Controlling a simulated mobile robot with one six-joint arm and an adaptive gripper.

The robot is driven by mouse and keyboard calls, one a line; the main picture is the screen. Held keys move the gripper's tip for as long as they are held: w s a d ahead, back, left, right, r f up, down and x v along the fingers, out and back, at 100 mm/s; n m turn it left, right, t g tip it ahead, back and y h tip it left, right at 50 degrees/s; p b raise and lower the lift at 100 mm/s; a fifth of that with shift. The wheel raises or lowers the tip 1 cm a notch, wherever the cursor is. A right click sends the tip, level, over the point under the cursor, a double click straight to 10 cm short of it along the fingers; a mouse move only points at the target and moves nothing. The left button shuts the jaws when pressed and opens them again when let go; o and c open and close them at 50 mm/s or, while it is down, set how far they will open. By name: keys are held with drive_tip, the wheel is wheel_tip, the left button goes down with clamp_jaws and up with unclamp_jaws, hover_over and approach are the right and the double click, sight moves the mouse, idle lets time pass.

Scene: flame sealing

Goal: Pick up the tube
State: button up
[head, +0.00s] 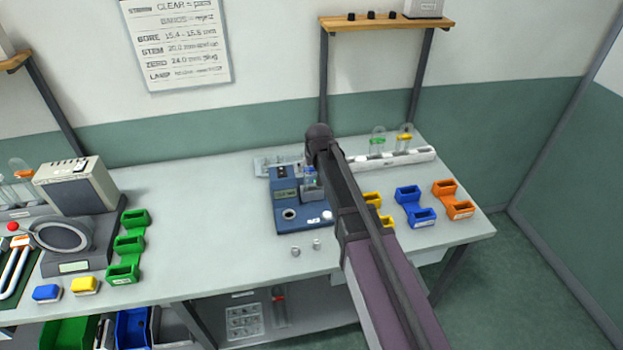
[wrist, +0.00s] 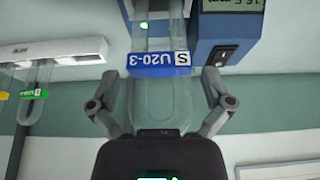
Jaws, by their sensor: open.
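A clear glass tube with a blue band marked U20-3 (wrist: 155,65) stands in front of my gripper in the wrist view, which looks upside down. Its rounded end points toward my palm. My gripper (wrist: 160,88) is open, with one finger on each side of the tube; I cannot tell whether either touches it. In the head view the tube (head: 310,171) shows small at the blue device (head: 284,184), just beside my arm. My arm hides my fingers there.
Yellow, blue (head: 414,205) and orange bins (head: 452,200) line the right side. Two small metal pieces (head: 306,248) lie in front.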

drive_tip(key=shift+w+f+b, duration=0.25)
drive_tip(key=shift+f+b, duration=0.2)
drive_tip(key=shift+f, duration=0.25)
drive_tip(key=c, duration=1)
drive_tip(key=shift+r, duration=0.15)
wheel_tip(320, 180, up, 10)
drive_tip(key=p, duration=1)
drive_tip(key=shift+f, duration=0.2)
